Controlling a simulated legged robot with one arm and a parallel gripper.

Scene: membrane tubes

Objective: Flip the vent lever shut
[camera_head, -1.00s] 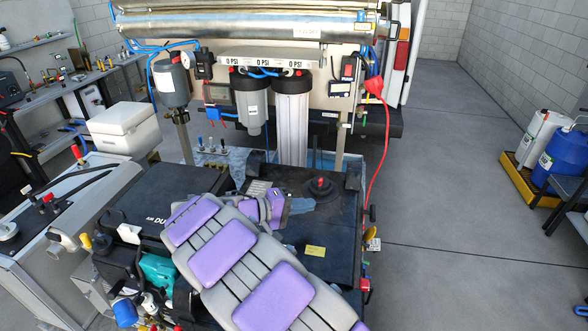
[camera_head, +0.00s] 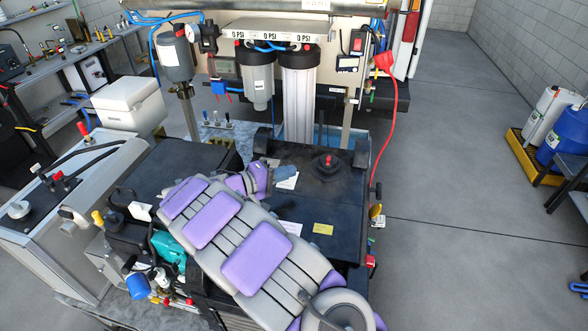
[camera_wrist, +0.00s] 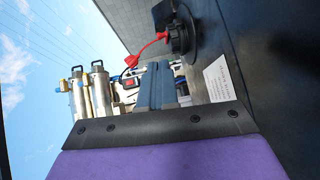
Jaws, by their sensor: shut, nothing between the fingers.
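I cannot make out for certain which part is the vent lever. Several small valve handles (camera_head: 217,122) stand in a row beyond my deck, left of the filter housings. My gripper (camera_head: 272,165) is over the front of my black deck, partly hidden by my purple and grey arm, short of the housings and apart from them. In the wrist view my gripper's blue-grey fingers (camera_wrist: 155,68) are together with nothing between them. Beyond their tips are a small red part (camera_wrist: 132,60) and blurred fittings, too small to tell apart.
A grey filter housing (camera_head: 257,85) and a white one (camera_head: 298,100) hang below the gauges. A red hose (camera_head: 388,120) hangs at their right. A workbench (camera_head: 90,50) with fittings is at left. Open floor (camera_head: 460,190) lies right.

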